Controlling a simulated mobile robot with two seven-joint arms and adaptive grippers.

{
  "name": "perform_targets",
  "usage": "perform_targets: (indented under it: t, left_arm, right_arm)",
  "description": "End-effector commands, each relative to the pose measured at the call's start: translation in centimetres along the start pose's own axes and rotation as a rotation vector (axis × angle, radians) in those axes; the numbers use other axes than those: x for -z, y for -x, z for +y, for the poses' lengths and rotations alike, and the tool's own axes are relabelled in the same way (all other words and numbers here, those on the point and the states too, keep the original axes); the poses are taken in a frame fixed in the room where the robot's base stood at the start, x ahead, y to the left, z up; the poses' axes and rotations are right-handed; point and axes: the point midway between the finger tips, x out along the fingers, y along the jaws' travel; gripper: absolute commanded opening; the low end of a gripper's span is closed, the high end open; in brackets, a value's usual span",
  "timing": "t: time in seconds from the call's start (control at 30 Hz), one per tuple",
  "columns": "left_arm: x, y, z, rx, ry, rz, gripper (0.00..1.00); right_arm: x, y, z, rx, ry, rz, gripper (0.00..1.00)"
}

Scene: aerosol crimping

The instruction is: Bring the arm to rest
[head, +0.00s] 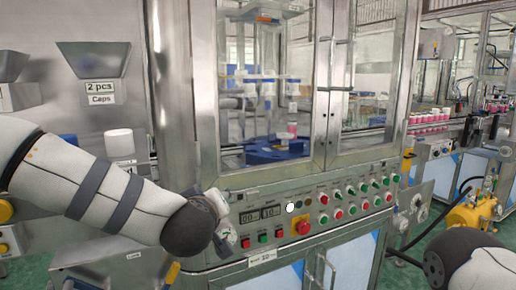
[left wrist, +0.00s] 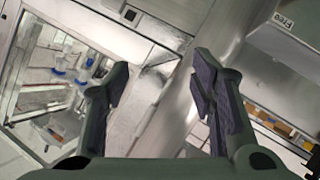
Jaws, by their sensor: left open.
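My left arm (head: 90,180) comes in from the left and reaches to the front of the crimping machine's control panel (head: 330,205). My left gripper shows in the left wrist view (left wrist: 160,75) with its two dark fingers spread apart and nothing between them. In the head view the gripper is mostly hidden behind my dark wrist joint, beside the panel's left end. I cannot tell whether it touches the panel. My right arm (head: 480,265) shows only in part at the lower right; its gripper is out of view.
The machine's glazed cabinet (head: 265,80) stands behind the panel, with a blue fixture (head: 275,152) inside. A hopper marked "2 pcs Caps" (head: 95,60) and a white cap (head: 120,142) are at left. Pink cans (head: 430,116) line a conveyor at right. A yellow compressor (head: 470,214) stands on the floor.

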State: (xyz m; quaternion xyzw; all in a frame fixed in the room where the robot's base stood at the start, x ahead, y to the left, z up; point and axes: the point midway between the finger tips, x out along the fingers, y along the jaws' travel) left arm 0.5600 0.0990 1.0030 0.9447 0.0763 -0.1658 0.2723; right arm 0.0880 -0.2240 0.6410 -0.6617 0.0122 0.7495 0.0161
Motion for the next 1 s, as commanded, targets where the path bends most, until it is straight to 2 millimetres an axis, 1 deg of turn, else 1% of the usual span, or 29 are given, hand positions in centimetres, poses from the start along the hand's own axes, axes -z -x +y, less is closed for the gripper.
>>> perform_targets:
  t: [0.03,0.07,0.1,0.17,0.2,0.23,0.27,0.3,0.37,0.4,0.43,0.47,0.5,0.57,0.6,0.7,0.8,0.87,1.0]
  left_arm:
    - [-4.3,-0.3,-2.5,0.012,-0.059,-0.075,0.51]
    - [-6.8,-0.3,-4.1,0.017,-0.093,-0.122,0.51]
    - [-10.1,0.0,-6.4,0.025,-0.135,-0.187,0.51]
    - [-14.9,1.0,-9.9,0.04,-0.193,-0.292,0.51]
    - [-17.9,2.1,-12.4,0.051,-0.229,-0.366,0.51]
    - [-20.0,3.1,-14.2,0.062,-0.255,-0.422,0.51]
    - [-22.1,4.2,-16.2,0.074,-0.279,-0.48,0.51]
    - [-24.6,6.0,-18.7,0.09,-0.309,-0.559,0.51]
    - [-27.9,9.1,-22.6,0.12,-0.35,-0.681,0.51]
    - [-29.8,11.5,-25.1,0.143,-0.375,-0.764,0.51]
    - [-31.1,13.4,-27.0,0.163,-0.391,-0.826,0.51]
    - [-32.2,15.5,-28.8,0.183,-0.406,-0.888,0.51]
    - [-33.3,18.1,-31.0,0.21,-0.425,-0.967,0.51]
    - [-34.4,22.0,-33.8,0.252,-0.446,-1.074,0.51]
    - [-34.7,24.3,-35.3,0.278,-0.458,-1.136,0.51]
    - [-35.0,28.5,-37.9,0.328,-0.475,-1.246,0.51]
    - [-35.0,30.5,-39.0,0.353,-0.482,-1.297,0.51]
    - [-35.0,30.8,-39.1,0.358,-0.482,-1.305,0.51]
    - [-35.0,30.7,-39.1,0.358,-0.482,-1.304,0.51]
  right_arm:
    - [0.0,0.0,0.0,0.0,0.0,0.0,0.4]
    - [0.0,0.0,0.0,0.0,0.001,0.001,0.4]
    - [0.0,0.0,0.0,0.0,0.001,0.001,0.4]
    - [0.0,0.0,0.0,0.0,0.001,0.001,0.4]
    - [0.0,0.0,0.0,0.0,0.001,0.001,0.4]
    - [0.0,0.0,0.0,0.0,0.001,0.001,0.4]
    - [0.0,0.0,0.0,0.0,0.001,0.001,0.4]
    - [0.0,0.0,0.0,0.0,0.001,0.001,0.4]
    - [0.0,0.0,0.0,0.0,0.001,0.001,0.4]
    - [0.0,0.0,0.0,0.0,0.001,0.001,0.4]
    - [0.0,0.0,0.0,0.0,0.001,0.001,0.4]
    - [0.0,0.0,0.0,0.0,0.001,0.001,0.4]
    - [0.0,0.0,0.0,0.0,0.001,0.001,0.4]
    - [0.0,0.0,0.0,0.0,0.001,0.001,0.4]
    - [0.0,0.0,0.0,0.0,0.001,0.001,0.4]
    - [0.0,0.0,0.0,0.0,0.0,0.001,0.4]
    - [0.0,0.0,0.0,0.0,0.0,0.001,0.4]
    - [0.0,0.0,0.0,0.0,0.001,0.001,0.4]
    - [0.0,0.0,0.0,0.0,0.0,0.001,0.4]
